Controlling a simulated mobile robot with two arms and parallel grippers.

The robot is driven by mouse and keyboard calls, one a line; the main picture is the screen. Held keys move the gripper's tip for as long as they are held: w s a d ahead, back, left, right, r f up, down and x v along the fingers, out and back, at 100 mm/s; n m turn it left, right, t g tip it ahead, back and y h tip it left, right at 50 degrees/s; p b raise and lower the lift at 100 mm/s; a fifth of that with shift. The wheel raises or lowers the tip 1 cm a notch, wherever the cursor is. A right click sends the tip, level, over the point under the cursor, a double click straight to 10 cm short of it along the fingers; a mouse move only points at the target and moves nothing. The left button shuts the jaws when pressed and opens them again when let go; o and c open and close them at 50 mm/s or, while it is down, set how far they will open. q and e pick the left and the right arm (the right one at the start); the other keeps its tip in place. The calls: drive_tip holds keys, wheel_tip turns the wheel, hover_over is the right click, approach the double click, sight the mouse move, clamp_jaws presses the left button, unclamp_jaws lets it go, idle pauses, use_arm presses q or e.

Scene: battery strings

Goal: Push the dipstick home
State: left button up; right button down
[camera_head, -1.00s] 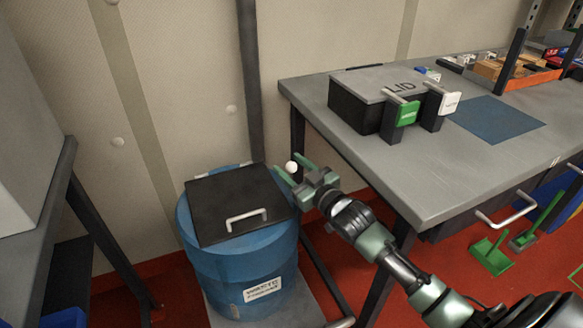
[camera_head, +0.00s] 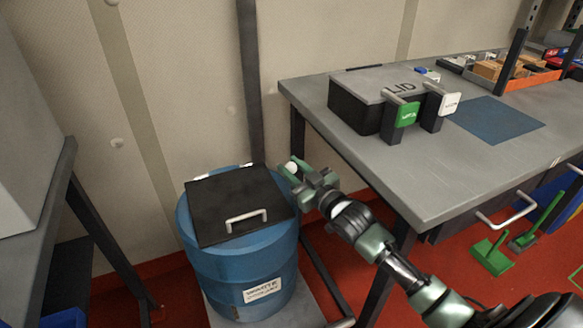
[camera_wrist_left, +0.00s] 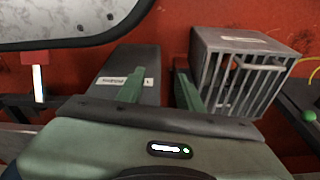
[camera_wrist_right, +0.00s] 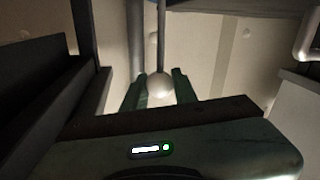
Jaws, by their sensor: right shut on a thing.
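The dipstick's white ball knob (camera_head: 291,168) is beside the right rear rim of the blue drum (camera_head: 232,265) in the head view. My right gripper (camera_head: 293,170) is shut on it. In the right wrist view the knob (camera_wrist_right: 160,86) sits between the two green fingers, and a thin grey rod (camera_wrist_right: 161,38) runs away from it. The rod's far end is hidden in both views. My left gripper (camera_wrist_left: 160,88) shows only in the left wrist view, with its fingers apart and nothing between them.
The drum has a black lid (camera_head: 215,200) with a white handle. A grey cage box (camera_wrist_left: 240,72) and a dark labelled box (camera_wrist_left: 140,68) lie beyond my left gripper.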

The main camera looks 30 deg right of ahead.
idle(0.8)
